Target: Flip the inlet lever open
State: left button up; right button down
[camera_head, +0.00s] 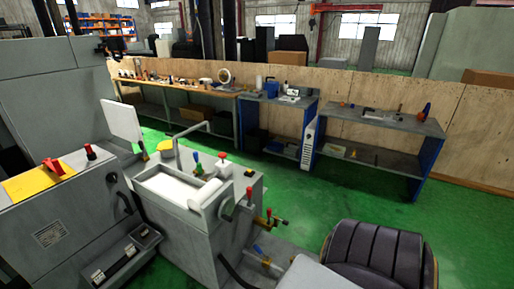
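The grey grinder (226,222) stands in the lower middle with a white cylindrical part lying in its open trough (172,190). A brass valve with a small red handle (269,213) sticks out from its right side. A small blue handle (258,250) sits low beside it. Small green, yellow and blue handles (196,163) and a red knob (223,155) are behind the trough. I cannot tell which of these is the inlet lever. Neither of my grippers is in view.
A black ribbed seat (375,262) fills the lower right, close to the grinder. A grey cabinet (50,233) with a yellow panel stands at left. Workbenches (395,124) line the plywood wall behind. Green floor between grinder and benches is clear.

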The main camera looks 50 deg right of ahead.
aim_at(256, 247)
jog(key=i+z, duration=0.35)
jog(key=i+j+z, duration=0.15)
jog(key=i+z, duration=0.25)
jog(key=i+j+z, duration=0.35)
jog(key=l, duration=0.1)
